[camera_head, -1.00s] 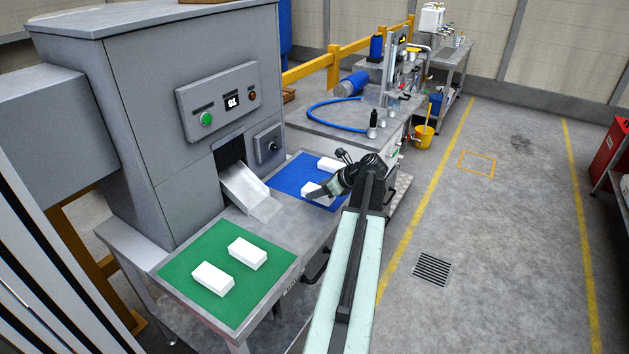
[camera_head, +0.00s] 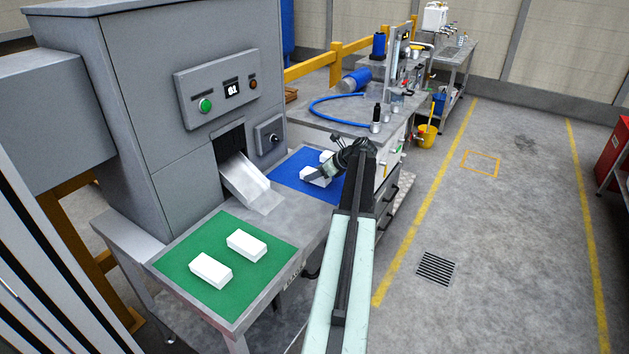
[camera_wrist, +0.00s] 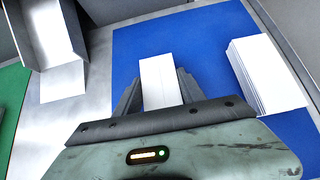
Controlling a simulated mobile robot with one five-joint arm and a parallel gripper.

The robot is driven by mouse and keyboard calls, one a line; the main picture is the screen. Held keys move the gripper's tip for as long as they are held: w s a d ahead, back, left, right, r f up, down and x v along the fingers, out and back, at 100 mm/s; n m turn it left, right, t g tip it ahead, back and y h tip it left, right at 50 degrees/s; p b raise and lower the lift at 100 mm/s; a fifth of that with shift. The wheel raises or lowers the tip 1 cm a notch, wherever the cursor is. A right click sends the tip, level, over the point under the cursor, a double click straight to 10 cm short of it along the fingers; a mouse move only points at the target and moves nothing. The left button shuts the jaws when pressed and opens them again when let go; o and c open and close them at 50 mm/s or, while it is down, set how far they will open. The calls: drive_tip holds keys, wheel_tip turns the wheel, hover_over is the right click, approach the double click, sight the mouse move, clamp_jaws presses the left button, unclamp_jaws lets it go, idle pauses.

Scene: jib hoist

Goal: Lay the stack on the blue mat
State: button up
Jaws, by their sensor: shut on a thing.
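The blue mat (camera_head: 290,179) lies on the table at the right of the chute; it also shows in the wrist view (camera_wrist: 206,60). My gripper (camera_head: 318,178) is over the mat and shut on a white stack (camera_head: 313,175). In the wrist view the held stack (camera_wrist: 160,80) sits between the jaws. I cannot tell whether its underside touches the mat. A second white stack (camera_wrist: 263,75) lies on the mat to the right, apart from the held one; in the head view it is partly hidden behind my gripper.
A green mat (camera_head: 190,263) nearer on the table bears two white stacks (camera_head: 246,243). The metal chute (camera_head: 245,182) of the grey machine (camera_head: 170,120) slopes down between the mats. A bench (camera_head: 350,123) with a blue hose (camera_head: 335,101) stands beyond.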

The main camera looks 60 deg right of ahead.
drive_tip(key=shift+f, duration=0.1)
drive_tip(key=o, duration=1.4)
drive_tip(key=shift+r, duration=0.2)
drive_tip(key=p+v, duration=0.8)
drive_tip(key=v, duration=0.4)
